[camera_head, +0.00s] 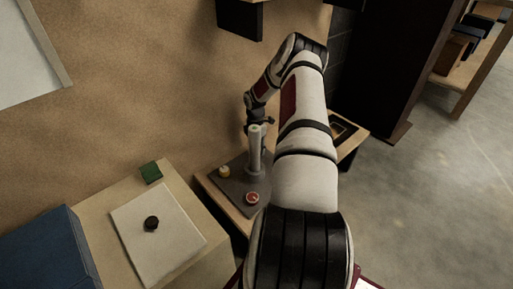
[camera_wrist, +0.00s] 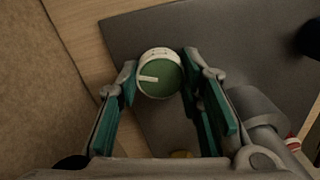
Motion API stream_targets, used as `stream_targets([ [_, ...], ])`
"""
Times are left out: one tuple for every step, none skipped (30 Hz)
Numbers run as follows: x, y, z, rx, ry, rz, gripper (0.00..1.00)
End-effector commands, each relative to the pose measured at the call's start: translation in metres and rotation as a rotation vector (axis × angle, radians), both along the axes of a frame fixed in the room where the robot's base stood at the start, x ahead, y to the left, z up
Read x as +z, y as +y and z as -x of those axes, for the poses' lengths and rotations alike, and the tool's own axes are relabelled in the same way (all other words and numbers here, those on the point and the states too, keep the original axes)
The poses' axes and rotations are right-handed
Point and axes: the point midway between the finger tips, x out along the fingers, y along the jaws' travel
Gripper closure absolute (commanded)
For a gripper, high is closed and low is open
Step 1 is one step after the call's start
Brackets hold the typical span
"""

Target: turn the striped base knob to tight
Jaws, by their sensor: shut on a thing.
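A round knob with a green face, a white pointer line and a white marked rim (camera_wrist: 160,74) sits on the dark grey base plate (camera_wrist: 135,30) in the wrist view. The pointer aims to the left. My gripper (camera_wrist: 163,72) has its two teal-padded fingers on either side of this knob, shut on it. I cannot make out clear stripes on the knob. In the head view the base plate (camera_head: 234,172) stands left of my arm. The green knob is hidden there, and my gripper (camera_head: 262,123) is small and partly hidden behind the post.
A grey upright post (camera_head: 255,150) rises from the plate, close beside my right finger in the wrist view (camera_wrist: 258,112). A yellow-topped knob (camera_head: 224,171) and a red one (camera_head: 252,198) are also on the plate. A board with a black knob (camera_head: 152,223) lies left.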

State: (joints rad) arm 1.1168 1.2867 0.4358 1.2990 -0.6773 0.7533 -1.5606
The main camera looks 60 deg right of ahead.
Motion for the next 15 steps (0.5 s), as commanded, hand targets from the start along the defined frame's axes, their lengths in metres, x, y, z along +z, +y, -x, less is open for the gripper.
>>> stream_targets([
  [0.0005, -0.0001, -0.0005, -0.042, 0.0, 0.001, 0.94],
  [0.0004, -0.0003, -0.0003, -0.071, 0.0, 0.002, 0.94],
  [0.0005, -0.0003, -0.0004, -0.109, 0.0, 0.002, 0.94],
  [0.0004, -0.0002, -0.0004, -0.138, 0.0, 0.001, 0.94],
  [0.0004, -0.0004, -0.0003, -0.165, 0.001, 0.002, 0.94],
  [0.0005, -0.0002, -0.0006, -0.204, 0.0, 0.002, 0.94],
  [0.0004, -0.0006, -0.0003, -0.232, 0.0, 0.002, 0.94],
  [0.0004, -0.0007, -0.0003, -0.262, 0.0, 0.002, 0.94],
  [0.0004, -0.0008, -0.0004, -0.299, -0.001, 0.002, 0.94],
  [0.0004, -0.0006, -0.0005, -0.328, -0.002, 0.001, 0.94],
  [0.0004, -0.0008, -0.0003, -0.356, -0.001, 0.003, 0.94],
  [0.0003, -0.0005, -0.0004, -0.395, -0.001, 0.001, 0.94],
  [0.0003, -0.0006, -0.0004, -0.422, 0.0, 0.002, 0.94],
  [0.0003, -0.0006, -0.0002, -0.452, -0.001, 0.001, 0.94],
  [0.0002, -0.001, 0.0002, -0.49, 0.0, 0.002, 0.94],
])
